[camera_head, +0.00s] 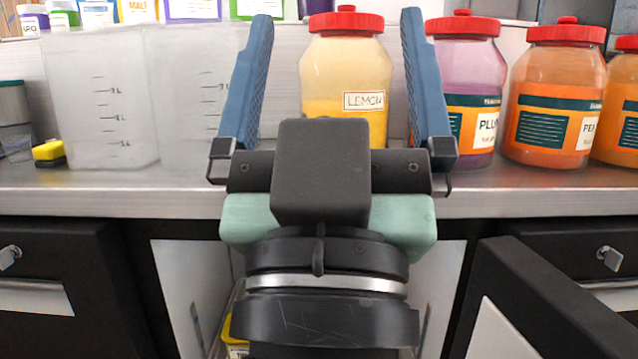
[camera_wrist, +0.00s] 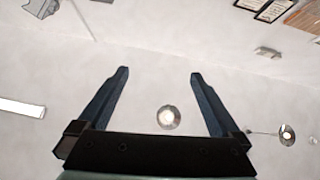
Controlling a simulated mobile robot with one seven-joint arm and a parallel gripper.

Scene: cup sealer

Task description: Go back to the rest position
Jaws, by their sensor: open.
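My gripper (camera_head: 335,45) is in the middle of the head view, raised in front of the counter. Its two blue fingers point up and stand wide apart, with nothing between them. The lemon jar (camera_head: 345,70) with a red lid shows behind, framed by the fingers and apart from them. In the wrist view my gripper (camera_wrist: 160,75) is also open and empty, against a pale ceiling with a round lamp (camera_wrist: 169,117).
A steel counter (camera_head: 120,190) carries clear measuring jugs (camera_head: 100,95), a plum jar (camera_head: 470,75) and orange jars (camera_head: 555,90). Below, a dark cabinet door (camera_head: 550,300) stands open at the right, near my arm. A yellow-lidded item (camera_head: 232,335) sits low inside the cabinet.

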